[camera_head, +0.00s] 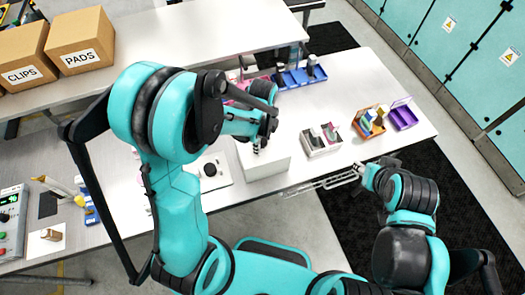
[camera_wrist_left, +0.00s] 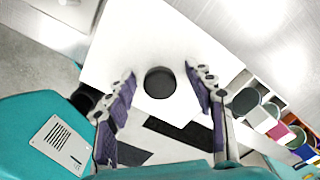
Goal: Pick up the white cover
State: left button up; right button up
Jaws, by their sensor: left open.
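The white cover (camera_head: 264,167) is a box-like block at the front edge of the white table, below my left gripper (camera_head: 259,141). In the left wrist view the white cover (camera_wrist_left: 150,42) shows from above, with a round black knob (camera_wrist_left: 160,83) on its top. My left gripper (camera_wrist_left: 160,80) is open, with one purple-padded finger on each side of the knob, and nothing is held. Whether the fingers touch the cover cannot be told. My right gripper (camera_head: 325,183) is off the table's front edge, away from the cover; its opening is unclear.
To the right of the cover stand a white rack (camera_head: 321,145), an orange rack (camera_head: 370,122) and a purple rack (camera_head: 402,115). A blue tray (camera_head: 297,78) lies behind. Cardboard boxes (camera_head: 82,42) sit on the back left shelf. The table's right end has bare room.

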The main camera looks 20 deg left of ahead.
pick_arm(q)
grip_shut()
